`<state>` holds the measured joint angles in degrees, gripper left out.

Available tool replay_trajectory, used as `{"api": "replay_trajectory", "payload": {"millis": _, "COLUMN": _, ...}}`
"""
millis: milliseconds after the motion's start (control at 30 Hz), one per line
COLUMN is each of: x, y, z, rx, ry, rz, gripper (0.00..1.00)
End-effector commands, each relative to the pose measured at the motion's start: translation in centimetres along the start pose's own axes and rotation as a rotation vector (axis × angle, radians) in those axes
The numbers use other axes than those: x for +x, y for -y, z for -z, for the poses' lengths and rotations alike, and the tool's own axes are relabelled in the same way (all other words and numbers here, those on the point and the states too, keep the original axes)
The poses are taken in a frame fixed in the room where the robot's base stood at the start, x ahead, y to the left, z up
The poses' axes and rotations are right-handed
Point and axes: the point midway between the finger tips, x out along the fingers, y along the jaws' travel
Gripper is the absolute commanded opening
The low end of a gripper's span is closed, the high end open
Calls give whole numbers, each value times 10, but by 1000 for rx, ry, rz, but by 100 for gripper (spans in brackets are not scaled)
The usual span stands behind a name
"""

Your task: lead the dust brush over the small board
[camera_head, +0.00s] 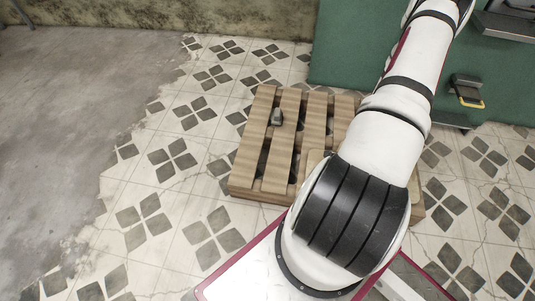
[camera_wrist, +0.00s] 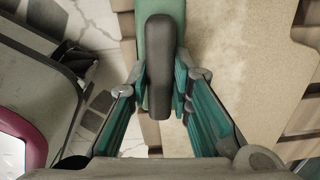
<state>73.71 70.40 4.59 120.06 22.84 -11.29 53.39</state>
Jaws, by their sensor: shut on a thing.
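My gripper (camera_wrist: 160,90) is shut on the dust brush, whose long dark grey handle (camera_wrist: 158,65) stands between the teal fingers in the wrist view. A green part shows behind the handle at the top; the bristles are hidden. A tan, speckled flat board (camera_wrist: 240,70), which looks like the small board, lies below and to the right of the brush. Whether the brush touches it I cannot tell. My arm hides the gripper and brush there.
A slatted wooden pallet (camera_head: 246,160) stands on the patterned tile floor. A small dark grey object (camera_head: 277,117) sits on its slats. A green panel (camera_head: 340,55) stands behind, with a dark item with a yellow handle (camera_head: 466,92) at the right. The floor left of the pallet is clear.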

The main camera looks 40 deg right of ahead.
Motion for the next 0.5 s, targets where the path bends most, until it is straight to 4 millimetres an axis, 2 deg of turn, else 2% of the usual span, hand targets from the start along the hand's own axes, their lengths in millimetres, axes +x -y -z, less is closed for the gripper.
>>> {"api": "replay_trajectory", "payload": {"millis": 167, "x": 0, "y": 1, "z": 4, "rx": 1, "ry": 0, "rz": 1, "gripper": 0}}
{"api": "replay_trajectory", "payload": {"millis": 500, "x": 2, "y": 3, "z": 27, "rx": 1, "ry": 0, "rz": 1, "gripper": 0}}
